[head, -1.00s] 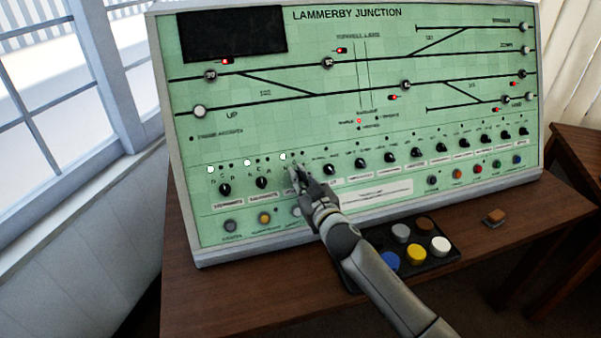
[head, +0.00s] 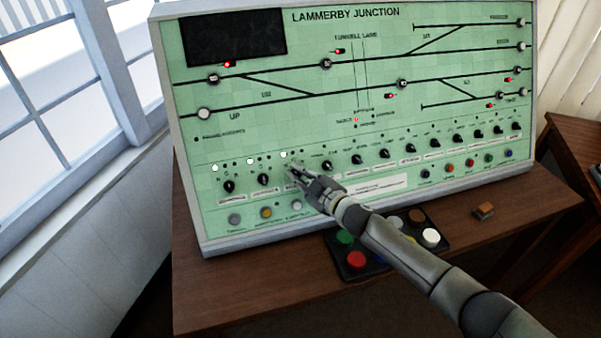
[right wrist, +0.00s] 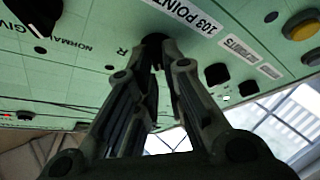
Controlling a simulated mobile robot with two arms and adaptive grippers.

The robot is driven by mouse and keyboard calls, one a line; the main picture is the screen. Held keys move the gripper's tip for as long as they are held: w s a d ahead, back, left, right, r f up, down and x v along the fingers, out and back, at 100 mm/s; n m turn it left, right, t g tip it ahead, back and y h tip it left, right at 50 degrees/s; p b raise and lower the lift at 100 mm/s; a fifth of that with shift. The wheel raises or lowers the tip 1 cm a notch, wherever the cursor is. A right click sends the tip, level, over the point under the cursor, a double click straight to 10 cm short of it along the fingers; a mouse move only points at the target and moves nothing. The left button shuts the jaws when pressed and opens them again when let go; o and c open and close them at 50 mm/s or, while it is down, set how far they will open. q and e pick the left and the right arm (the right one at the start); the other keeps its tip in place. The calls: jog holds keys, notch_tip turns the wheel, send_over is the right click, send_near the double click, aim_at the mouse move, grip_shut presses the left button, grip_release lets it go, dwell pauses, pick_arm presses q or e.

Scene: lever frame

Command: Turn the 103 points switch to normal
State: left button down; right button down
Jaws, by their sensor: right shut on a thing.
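The 103 points switch (right wrist: 155,41) is a black knob in the right wrist view, beside a white label reading 103 POINTS (right wrist: 190,14). The panel lettering near it reads NORMAL and R. My right gripper (right wrist: 160,60) is shut on this knob, with its fingers on either side. In the head view my right gripper (head: 304,178) covers the third knob from the left in the lower row, so its pointer is hidden. A white lamp (head: 283,154) is lit just above it. My left gripper is not in view.
The green Lammerby Junction panel (head: 300,120) stands on a brown desk (head: 215,290). Similar black knobs (head: 263,180) flank the held one. A black tray (head: 345,268) of coloured caps lies under my right forearm. A small brown block (head: 484,211) is at the right.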

jog(key=shift+w+a+r, duration=0.1)
jog(key=shift+w+r, duration=0.05)
jog(key=shift+r, duration=0.25)
jog(key=c, duration=1.6)
grip_release()
jog(key=shift+c, duration=0.2)
jog(key=shift+o, duration=0.6)
jog(key=shift+a+f, duration=0.1)
jog(key=shift+f, duration=0.2)
jog(key=shift+s+d+f, duration=0.1)
jog(key=shift+s+d, duration=0.15)
jog(key=v, duration=1.1)
jog(key=shift+s+r, duration=0.15)
jog(key=shift+r, duration=0.05)
